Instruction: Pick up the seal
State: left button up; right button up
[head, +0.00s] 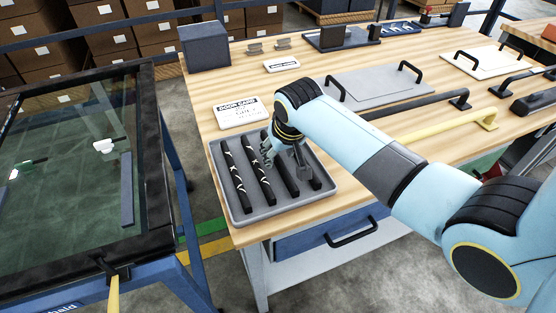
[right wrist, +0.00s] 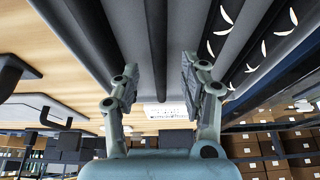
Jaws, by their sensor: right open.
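Several long black seals lie side by side in a grey tray (head: 222,213) at the table's near left corner. The two left seals, the outer one (head: 234,172) and its neighbour (head: 260,172), carry white curved marks. The right ones look plain and are partly hidden by my right gripper (head: 287,166), which points down over the tray's right half. In the right wrist view, the right gripper (right wrist: 158,70) is open, with its fingers either side of a plain dark seal (right wrist: 156,40). Contact cannot be told. My left gripper is not in view.
A white door-card sign (head: 240,113) lies behind the tray. A grey panel with black handles (head: 375,88), a black bar handle (head: 415,103) and a yellow one (head: 445,128) lie to the right. A framed glass panel (head: 70,190) stands left, across a gap.

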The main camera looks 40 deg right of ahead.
jog(key=shift+x, duration=1.1)
grip_shut()
jog(key=shift+r, duration=0.15)
